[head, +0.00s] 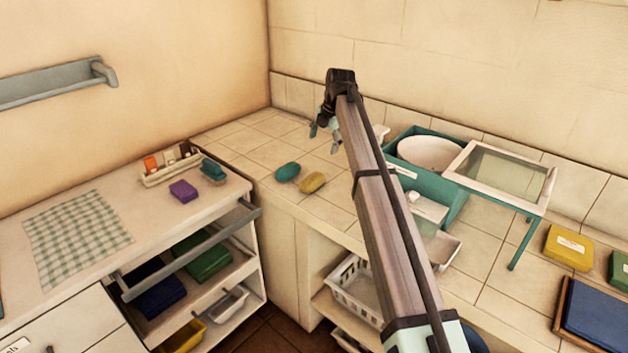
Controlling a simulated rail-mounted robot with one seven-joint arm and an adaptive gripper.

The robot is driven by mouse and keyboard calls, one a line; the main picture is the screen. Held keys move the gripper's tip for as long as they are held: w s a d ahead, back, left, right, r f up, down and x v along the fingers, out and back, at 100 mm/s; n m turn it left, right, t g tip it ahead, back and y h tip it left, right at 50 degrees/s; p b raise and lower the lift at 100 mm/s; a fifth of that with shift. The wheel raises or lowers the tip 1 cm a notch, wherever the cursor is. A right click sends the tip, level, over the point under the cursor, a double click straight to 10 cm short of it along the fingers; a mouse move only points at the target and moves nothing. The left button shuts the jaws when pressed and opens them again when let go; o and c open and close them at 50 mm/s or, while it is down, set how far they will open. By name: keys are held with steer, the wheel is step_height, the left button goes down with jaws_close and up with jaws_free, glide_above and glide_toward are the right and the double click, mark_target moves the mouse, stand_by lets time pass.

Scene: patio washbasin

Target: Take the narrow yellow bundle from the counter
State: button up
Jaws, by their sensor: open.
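A yellow block-shaped bundle (569,247) with a pale label lies on the tiled counter (490,295) at the right. A smaller yellow rounded piece (312,183) lies on the counter near the corner, beside a teal oval piece (287,172). I cannot tell for certain which is the narrow bundle. My gripper (325,139) is open and looks empty. It is above the back of the counter, up and right of the rounded pieces and far left of the labelled bundle. My arm hides part of the counter's middle.
A teal basin unit (452,198) and a raised glass-panelled frame (500,177) stand between my arm and the labelled bundle. A blue item in a tray (597,318) and a green block (620,270) are nearby. The left worktop holds a checked cloth (75,235) and a purple block (183,190).

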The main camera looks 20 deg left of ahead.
steer(key=p, duration=0.3)
glide_toward(315, 177)
steer(key=x, duration=0.5)
steer(key=shift+f, duration=0.1)
steer(key=shift+p+x, duration=0.95)
steer(key=shift+x, duration=1.7)
steer(key=c, duration=1.4)
